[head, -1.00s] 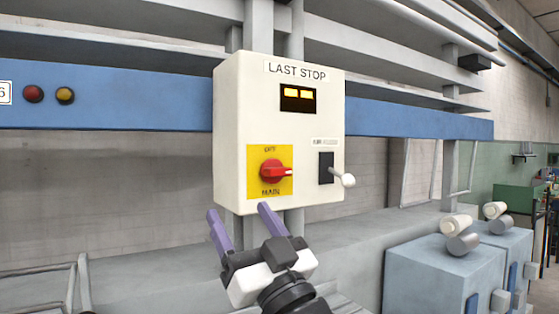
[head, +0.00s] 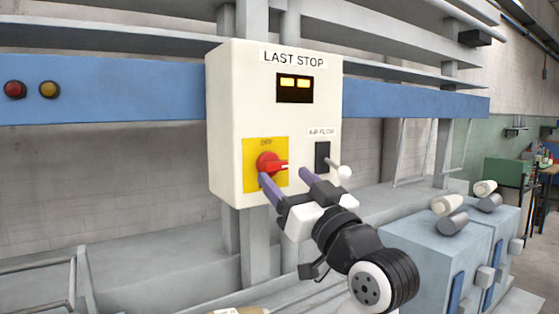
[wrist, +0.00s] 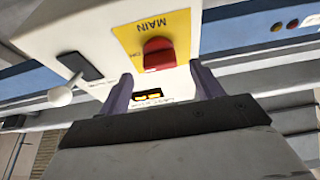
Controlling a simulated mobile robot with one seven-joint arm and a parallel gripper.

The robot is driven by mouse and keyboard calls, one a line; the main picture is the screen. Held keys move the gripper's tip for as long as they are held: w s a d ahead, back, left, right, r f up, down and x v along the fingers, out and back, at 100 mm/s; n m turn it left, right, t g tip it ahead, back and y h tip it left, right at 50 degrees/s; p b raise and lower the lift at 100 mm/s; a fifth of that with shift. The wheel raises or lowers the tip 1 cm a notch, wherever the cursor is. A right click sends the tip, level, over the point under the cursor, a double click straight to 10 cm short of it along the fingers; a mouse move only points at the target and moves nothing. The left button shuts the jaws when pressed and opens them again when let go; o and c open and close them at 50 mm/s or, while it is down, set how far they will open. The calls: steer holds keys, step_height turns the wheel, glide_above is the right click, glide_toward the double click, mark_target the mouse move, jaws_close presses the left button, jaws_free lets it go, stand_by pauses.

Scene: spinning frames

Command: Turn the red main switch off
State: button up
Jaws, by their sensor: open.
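The red main switch (head: 270,163) is a rotary knob on a yellow plate (head: 250,180) low on the left of the white LAST STOP box (head: 225,110). Its handle points right, away from the OFF label above it. My gripper (head: 286,176) is open and just below the knob. In the wrist view the red switch (wrist: 158,55) shows between and beyond the fingertips of my gripper (wrist: 161,71). I cannot tell whether a finger touches it.
A black air-flow slot (head: 322,156) with a white-knobbed lever (head: 344,172) is close to the right finger. A lit yellow display (head: 295,88) is above. Blue-grey cabinets (head: 425,250) with rollers stand lower right. A blue beam (head: 120,90) runs behind the box.

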mark_target(278, 170)
steer(key=shift+p+x, duration=0.45)
steer(key=shift+x, duration=1.35)
steer(key=c, duration=1)
steer(key=shift+f, duration=0.1)
